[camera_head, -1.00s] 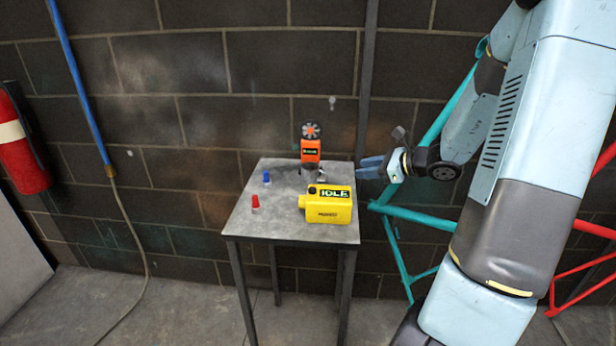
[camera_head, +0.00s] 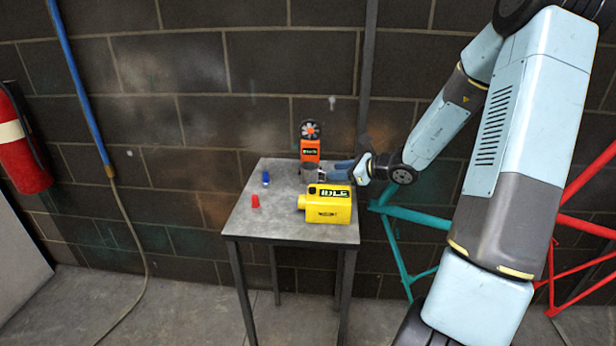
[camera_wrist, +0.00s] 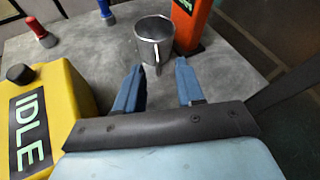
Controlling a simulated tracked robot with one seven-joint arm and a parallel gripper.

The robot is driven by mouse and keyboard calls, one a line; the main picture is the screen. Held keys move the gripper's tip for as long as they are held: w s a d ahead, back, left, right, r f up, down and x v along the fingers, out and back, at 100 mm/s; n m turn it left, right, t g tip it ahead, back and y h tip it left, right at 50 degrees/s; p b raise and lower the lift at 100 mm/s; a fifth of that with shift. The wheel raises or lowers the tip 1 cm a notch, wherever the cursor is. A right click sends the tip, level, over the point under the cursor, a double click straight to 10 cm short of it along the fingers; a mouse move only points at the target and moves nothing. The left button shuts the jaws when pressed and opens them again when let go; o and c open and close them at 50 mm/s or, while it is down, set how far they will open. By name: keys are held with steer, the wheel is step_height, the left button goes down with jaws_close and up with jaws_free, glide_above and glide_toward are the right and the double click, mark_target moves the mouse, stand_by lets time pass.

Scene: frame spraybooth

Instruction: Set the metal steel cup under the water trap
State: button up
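The metal steel cup (camera_wrist: 148,44) stands upright on the grey table in the wrist view, its handle turned towards my gripper. My gripper (camera_wrist: 158,72) is open and empty, with its two blue fingers just short of the cup, one on each side of the handle. In the head view my gripper (camera_head: 336,170) reaches over the table from the right, behind the yellow container, and the cup is hard to make out there. I cannot tell for certain which thing is the water trap.
The table (camera_head: 275,225) bears a yellow container (camera_head: 328,212) marked IDLE, an orange device (camera_head: 310,150), a red piece (camera_head: 255,201) and a blue piece (camera_head: 265,178). A blue pipe (camera_head: 80,85) with a hose runs down the wall. The table's front left is clear.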

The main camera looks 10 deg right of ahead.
mark_target(314, 175)
steer(key=shift+x, duration=1.85)
jaws_close()
